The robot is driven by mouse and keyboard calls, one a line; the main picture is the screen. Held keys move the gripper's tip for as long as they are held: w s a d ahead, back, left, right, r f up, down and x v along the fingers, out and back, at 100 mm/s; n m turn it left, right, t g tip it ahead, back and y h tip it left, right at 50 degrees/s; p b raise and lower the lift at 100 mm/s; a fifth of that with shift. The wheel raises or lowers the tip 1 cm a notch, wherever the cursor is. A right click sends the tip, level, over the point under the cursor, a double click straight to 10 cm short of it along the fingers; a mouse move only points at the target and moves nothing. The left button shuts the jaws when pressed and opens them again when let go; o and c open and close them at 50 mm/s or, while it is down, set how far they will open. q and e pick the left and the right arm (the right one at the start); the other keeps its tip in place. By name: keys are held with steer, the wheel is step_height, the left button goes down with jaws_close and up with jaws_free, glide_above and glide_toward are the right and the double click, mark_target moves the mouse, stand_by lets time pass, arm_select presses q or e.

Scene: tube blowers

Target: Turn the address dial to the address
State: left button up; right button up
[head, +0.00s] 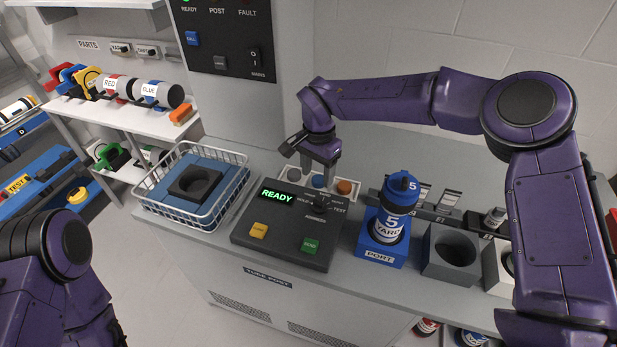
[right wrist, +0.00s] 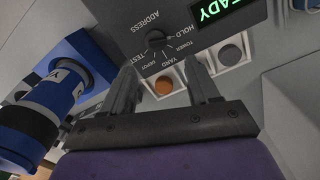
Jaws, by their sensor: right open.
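The address dial (head: 323,201) is a dark knob at the back right of the black control box (head: 283,258). In the right wrist view the dial (right wrist: 156,40) is ringed by the labels HOLD, TOWER, YARD, DEPOT and TEST; I cannot tell its pointer's setting. My right gripper (head: 318,182) is open above the back edge of the box, beside the dial. In the right wrist view its fingers (right wrist: 160,64) are apart, with nothing held. A blue-capped carrier (head: 391,220) marked "5 YARD" stands upright in the blue port. My left gripper is out of view.
The box has a green READY display (head: 277,196), a yellow button (head: 259,230) and a green button (head: 310,246). A wire basket (head: 207,222) stands left; a grey holder (head: 450,257) stands right.

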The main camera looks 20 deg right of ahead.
mark_target(317, 203)
steer(key=f, duration=0.2)
steer(key=p, duration=0.1)
steer(key=shift+w+a+f, duration=0.1)
steer(key=shift+w+f, duration=0.15)
steer(key=shift+f, duration=0.15)
steer(key=s+f+p, duration=0.1)
steer(key=f, duration=0.1)
steer(key=s+f+p, duration=0.1)
steer(key=f, duration=0.1)
steer(key=shift+s, duration=0.35)
steer(key=w+f, duration=0.2)
steer(key=f, duration=0.1)
steer(key=shift+f, duration=0.25)
steer(key=shift+s+r, duration=0.15)
steer(key=shift+s, duration=0.1)
steer(key=shift+s+r, duration=0.15)
steer(key=c, duration=0.3)
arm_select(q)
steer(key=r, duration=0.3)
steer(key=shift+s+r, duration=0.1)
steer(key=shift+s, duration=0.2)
arm_select(e)
steer(key=c, duration=0.7)
